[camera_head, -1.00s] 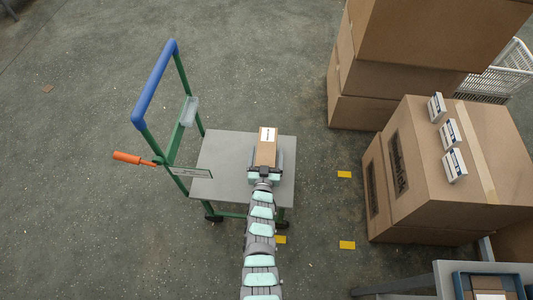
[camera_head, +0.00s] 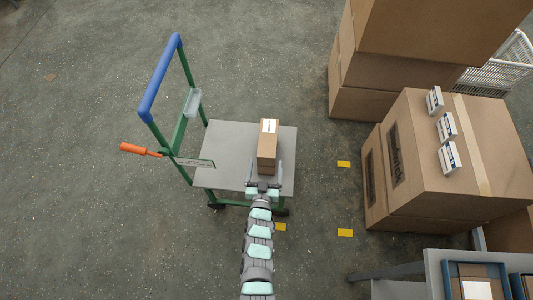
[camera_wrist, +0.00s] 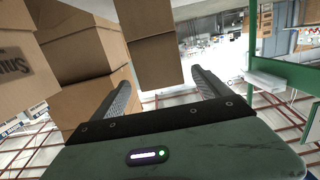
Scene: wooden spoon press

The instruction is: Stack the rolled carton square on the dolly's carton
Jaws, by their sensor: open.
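The upper carton (camera_head: 267,132), brown with a white label on top, rests on the lower carton (camera_head: 266,170) on the grey deck of the dolly (camera_head: 226,150). In the wrist view, which looks upside down, the upper carton (camera_wrist: 156,64) meets the lower carton (camera_wrist: 152,25) at a seam, and their sides look nearly in line. My gripper (camera_head: 265,176) is open at the near side of the stack. Its fingers (camera_wrist: 160,82) stand apart on either side of the cartons in the wrist view, with gaps showing. The stack's far faces are hidden.
The dolly's green frame with blue handle (camera_head: 160,78) and orange lever (camera_head: 140,149) rises at the left. Large cartons (camera_head: 440,160) with small white boxes on top stand at the right. A grey table (camera_head: 434,274) with blue trays is at the lower right.

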